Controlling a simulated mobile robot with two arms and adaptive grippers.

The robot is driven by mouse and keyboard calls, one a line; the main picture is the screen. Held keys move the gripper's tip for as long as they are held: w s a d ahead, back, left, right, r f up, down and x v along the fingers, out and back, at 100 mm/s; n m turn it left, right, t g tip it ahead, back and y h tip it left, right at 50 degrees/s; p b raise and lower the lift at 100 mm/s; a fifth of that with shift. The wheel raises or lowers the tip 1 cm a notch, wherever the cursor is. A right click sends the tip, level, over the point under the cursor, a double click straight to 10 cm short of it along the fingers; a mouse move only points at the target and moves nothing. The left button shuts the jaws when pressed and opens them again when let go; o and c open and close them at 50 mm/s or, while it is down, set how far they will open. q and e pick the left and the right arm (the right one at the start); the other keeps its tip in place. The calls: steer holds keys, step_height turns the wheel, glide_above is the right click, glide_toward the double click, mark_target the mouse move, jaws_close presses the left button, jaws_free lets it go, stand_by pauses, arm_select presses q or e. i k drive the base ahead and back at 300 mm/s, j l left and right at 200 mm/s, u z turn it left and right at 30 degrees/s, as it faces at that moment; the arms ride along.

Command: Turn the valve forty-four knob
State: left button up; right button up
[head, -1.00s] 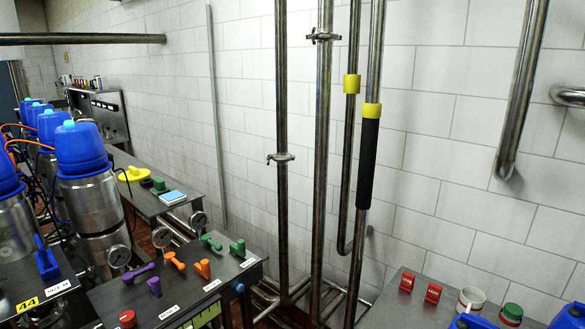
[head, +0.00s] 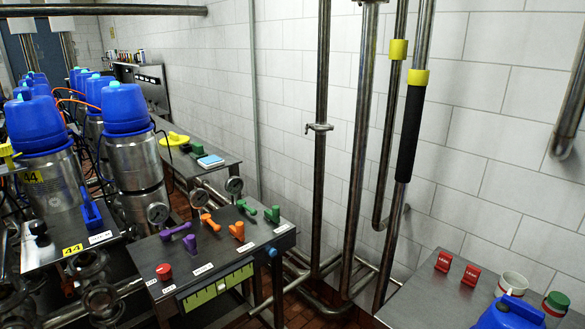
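A yellow tag marked 44 (head: 72,250) sits on the front edge of a grey panel (head: 55,265) at the left. On that panel a blue handle (head: 91,212) stands up beside a white label too small to read. A black knob (head: 38,229) sits at the panel's left part. I cannot tell which of these is the valve forty-four knob. Neither of my grippers is in view.
A second panel (head: 215,262) carries a red button (head: 163,271) and purple, orange and green handles. Steel pipes (head: 320,150) stand along the tiled wall. A table (head: 425,300) at right holds red blocks, a mug and a blue container (head: 510,314).

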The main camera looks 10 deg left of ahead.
mark_target(38, 228)
steer(key=u, duration=1.55)
